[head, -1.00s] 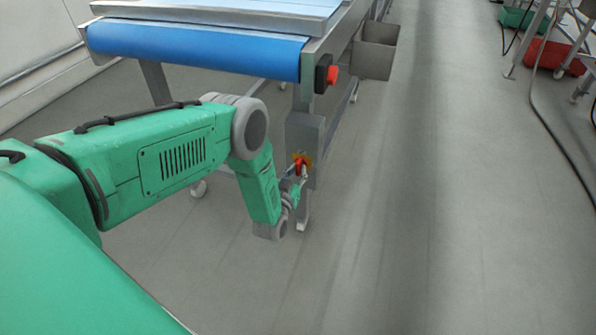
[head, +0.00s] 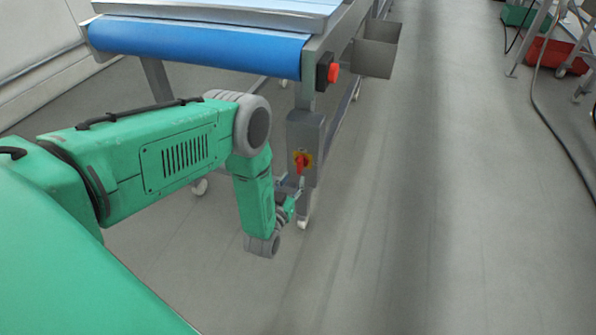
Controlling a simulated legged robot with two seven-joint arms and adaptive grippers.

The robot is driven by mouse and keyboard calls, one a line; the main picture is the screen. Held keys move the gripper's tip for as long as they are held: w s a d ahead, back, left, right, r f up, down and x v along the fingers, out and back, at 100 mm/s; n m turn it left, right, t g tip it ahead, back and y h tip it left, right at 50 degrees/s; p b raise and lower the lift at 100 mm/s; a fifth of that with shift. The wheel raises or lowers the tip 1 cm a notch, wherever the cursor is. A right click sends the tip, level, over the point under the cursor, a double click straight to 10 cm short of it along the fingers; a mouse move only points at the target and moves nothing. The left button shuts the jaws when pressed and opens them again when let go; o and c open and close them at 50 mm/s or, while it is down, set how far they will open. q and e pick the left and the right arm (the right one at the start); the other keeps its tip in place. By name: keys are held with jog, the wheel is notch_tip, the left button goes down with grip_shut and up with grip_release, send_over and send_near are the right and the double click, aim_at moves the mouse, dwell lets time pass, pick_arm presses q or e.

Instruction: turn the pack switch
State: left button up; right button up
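The red handle stands roughly upright and shows clear of my gripper. My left gripper (head: 291,188) is just below and left of the switch, small and partly hidden by my green wrist. A small gap seems to lie between its fingers and the handle. Whether the fingers are open or shut is too small to tell. My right gripper is not in view.
A blue conveyor belt (head: 195,48) runs above the switch box. A red push button (head: 333,73) on a black box is at its corner. A grey bin (head: 373,58) hangs behind. Open floor lies to the right, with a hose (head: 552,130) and red crate (head: 553,54) farther off.

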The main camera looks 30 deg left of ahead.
pick_arm(q)
jog(key=v, duration=0.6)
jog(key=shift+s, duration=0.2)
jog(key=shift+d, duration=0.15)
